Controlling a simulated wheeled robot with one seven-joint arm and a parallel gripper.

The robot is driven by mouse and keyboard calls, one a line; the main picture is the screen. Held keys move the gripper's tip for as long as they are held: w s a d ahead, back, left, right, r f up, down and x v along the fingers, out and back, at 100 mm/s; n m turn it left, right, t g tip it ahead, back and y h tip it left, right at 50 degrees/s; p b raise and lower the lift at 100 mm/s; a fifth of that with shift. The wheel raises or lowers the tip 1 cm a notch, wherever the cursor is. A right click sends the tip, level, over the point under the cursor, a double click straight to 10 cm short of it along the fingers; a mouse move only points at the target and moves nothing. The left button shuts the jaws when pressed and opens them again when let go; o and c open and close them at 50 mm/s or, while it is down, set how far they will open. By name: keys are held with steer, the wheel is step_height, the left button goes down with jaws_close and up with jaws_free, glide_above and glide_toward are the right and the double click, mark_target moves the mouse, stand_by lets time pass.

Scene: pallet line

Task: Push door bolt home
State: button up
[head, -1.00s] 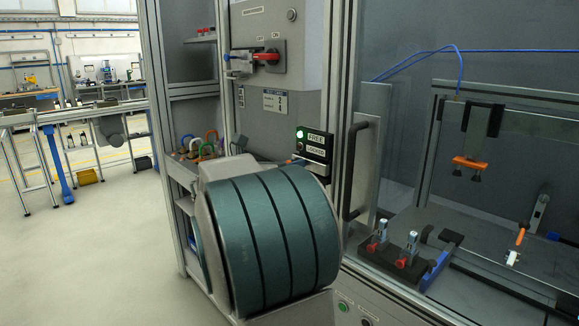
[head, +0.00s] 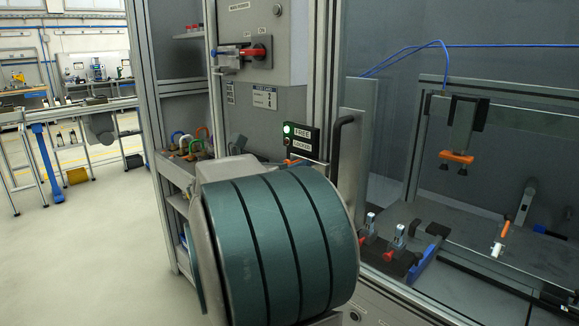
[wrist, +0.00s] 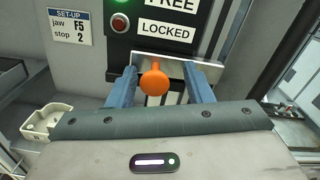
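The door bolt's orange round knob (wrist: 154,80) shows in the wrist view, in front of a pale metal plate below the FREE/LOCKED panel (wrist: 165,32). My gripper (wrist: 160,82) is open, with one blue finger on each side of the knob and gaps between. In the head view my large teal arm link hides the gripper; only a bit of orange shows below the panel (head: 308,140). The green lamp (head: 287,130) beside FREE is lit; the red lamp (wrist: 119,23) beside LOCKED looks dark. The door's black handle (head: 340,150) stands just right of the panel.
A grey cabinet with a red rotary switch (head: 254,53) stands above and left of the panel. Coloured padlocks (head: 188,145) sit on a shelf at left. Open floor lies left.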

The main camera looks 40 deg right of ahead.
steer(key=a, duration=1.4)
steer(key=shift+d, duration=0.1)
